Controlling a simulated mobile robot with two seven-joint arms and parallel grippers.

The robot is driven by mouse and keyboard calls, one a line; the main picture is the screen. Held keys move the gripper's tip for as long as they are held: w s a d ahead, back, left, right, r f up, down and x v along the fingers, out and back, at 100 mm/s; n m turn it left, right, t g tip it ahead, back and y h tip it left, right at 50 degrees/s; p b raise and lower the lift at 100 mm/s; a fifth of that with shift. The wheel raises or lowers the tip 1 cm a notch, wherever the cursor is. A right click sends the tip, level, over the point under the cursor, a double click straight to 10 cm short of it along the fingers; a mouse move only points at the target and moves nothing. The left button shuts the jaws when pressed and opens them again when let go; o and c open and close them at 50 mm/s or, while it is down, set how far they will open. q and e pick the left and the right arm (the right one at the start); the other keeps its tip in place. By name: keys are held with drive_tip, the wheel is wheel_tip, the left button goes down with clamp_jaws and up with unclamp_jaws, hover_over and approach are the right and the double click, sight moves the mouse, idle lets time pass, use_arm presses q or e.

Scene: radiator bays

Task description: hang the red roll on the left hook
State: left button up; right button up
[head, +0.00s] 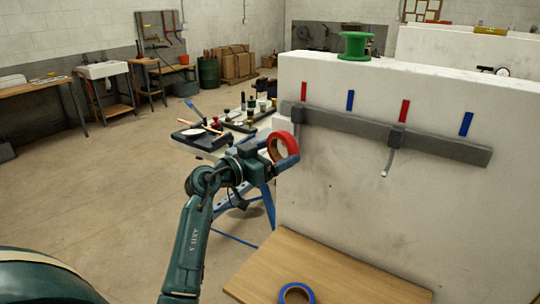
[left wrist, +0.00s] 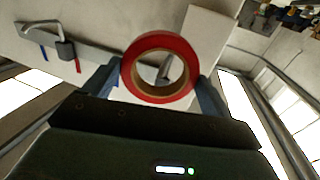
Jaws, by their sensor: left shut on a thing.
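The red roll (head: 288,136), a ring with a tan inner core, is held upright in my left gripper (head: 283,157), near the left edge of the white block. In the left wrist view the roll (left wrist: 130,68) sits between both fingers, and a grey hook shows through its hole. The left hook (head: 298,113) is on the grey rail, just above and right of the roll; the roll partly hides it. I cannot tell whether the hook enters the hole. The right hook (head: 397,138), with a peg pointing down and forward, is empty. My right gripper is out of view.
Red and blue strips mark the white block (head: 340,210) above the rail (head: 445,146). A green spool (head: 355,46) stands on top. A blue roll (head: 284,292) lies on a wooden board (head: 350,278) below. A cluttered blue-legged table (head: 205,141) stands behind my gripper.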

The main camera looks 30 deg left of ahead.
sight(281, 158)
use_arm(q)
drive_tip(key=shift+w+d+f, duration=0.1)
drive_tip(key=shift+w+f, duration=0.05)
drive_tip(key=shift+w, duration=1.35)
drive_tip(key=shift+w+f, duration=0.55)
drive_tip(key=shift+f, duration=0.2)
drive_tip(key=o, duration=0.9)
